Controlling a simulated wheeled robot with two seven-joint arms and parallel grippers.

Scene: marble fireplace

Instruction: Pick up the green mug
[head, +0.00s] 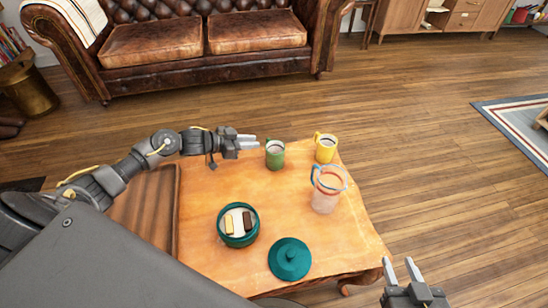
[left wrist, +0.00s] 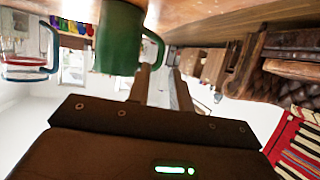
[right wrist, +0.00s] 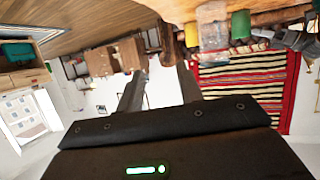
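The green mug (head: 275,157) stands upright near the far edge of the wooden table (head: 200,195). It is large at the top of the inverted left wrist view (left wrist: 118,42), its handle facing the finger side. My left gripper (head: 253,142) is just left of the mug in the head view, with its two fingers apart. The left wrist view shows the finger gap (left wrist: 160,75) with nothing clasped in it. My right gripper (head: 402,268) is open and empty off the table's near right corner. The green mug also shows in the right wrist view (right wrist: 240,26).
A yellow mug (head: 326,150) stands right of the green mug. A clear pitcher (head: 325,200) with a blue handle is nearer. A teal bowl (head: 224,236) holding blocks and a teal lid (head: 290,262) sit in front. A leather sofa (head: 205,45) is beyond open floor.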

